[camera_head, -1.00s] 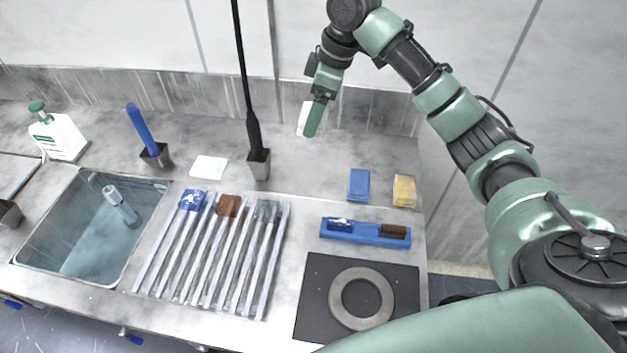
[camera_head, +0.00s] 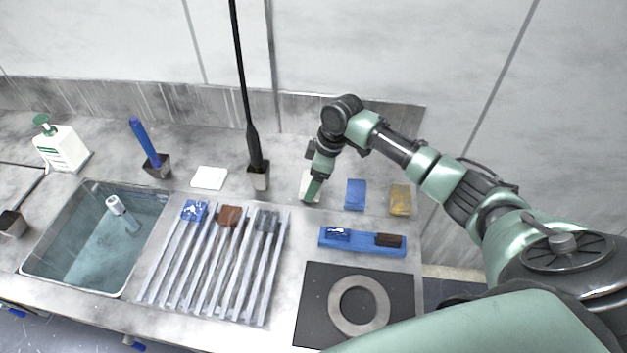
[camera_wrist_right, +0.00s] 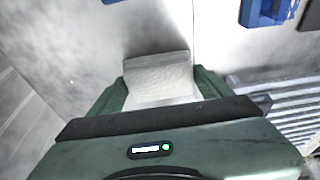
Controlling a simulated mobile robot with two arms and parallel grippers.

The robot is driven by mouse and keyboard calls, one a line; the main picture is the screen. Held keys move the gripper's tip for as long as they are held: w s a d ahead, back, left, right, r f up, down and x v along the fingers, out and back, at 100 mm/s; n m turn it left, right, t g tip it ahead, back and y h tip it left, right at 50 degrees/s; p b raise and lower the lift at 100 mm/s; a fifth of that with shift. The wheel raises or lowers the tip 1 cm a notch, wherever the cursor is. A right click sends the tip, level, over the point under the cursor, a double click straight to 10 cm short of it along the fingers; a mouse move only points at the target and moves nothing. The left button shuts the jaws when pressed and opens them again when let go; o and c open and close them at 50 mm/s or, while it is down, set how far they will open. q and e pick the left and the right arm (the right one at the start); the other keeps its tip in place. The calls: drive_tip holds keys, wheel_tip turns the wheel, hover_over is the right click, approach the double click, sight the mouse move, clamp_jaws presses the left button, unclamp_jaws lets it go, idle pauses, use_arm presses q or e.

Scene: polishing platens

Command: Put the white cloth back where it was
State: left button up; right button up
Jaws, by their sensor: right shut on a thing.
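The white cloth (camera_wrist_right: 160,78) is between the two green fingers of my right gripper (camera_wrist_right: 160,90) in the right wrist view. In the head view my right gripper (camera_head: 314,187) points down, shut on the cloth, whose white edge (camera_head: 306,182) shows beside the fingers. The cloth is at or just above the grey counter; I cannot tell if it touches. It is left of a folded blue cloth (camera_head: 355,194) and a yellow cloth (camera_head: 400,200), roughly in line with them. My left gripper is not in view.
A flat white piece (camera_head: 209,178) lies left of the black-handled brush holder (camera_head: 259,178). A blue tray (camera_head: 362,250) and a dark mat with a ring (camera_head: 317,290) are in front. A slatted rack (camera_head: 180,270) and a sink (camera_head: 60,225) are to the left.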

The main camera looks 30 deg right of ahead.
drive_tip(key=shift+f, duration=0.75)
drive_tip(key=shift+f, duration=0.15)
drive_tip(key=o, duration=1.2)
drive_tip(key=shift+c, duration=0.2)
drive_tip(key=b+v, duration=0.1)
drive_tip(key=v, duration=1.1)
drive_tip(key=shift+r+b, duration=0.25)
drive_tip(key=shift+b, duration=0.1)
drive_tip(key=shift+a, duration=0.1)
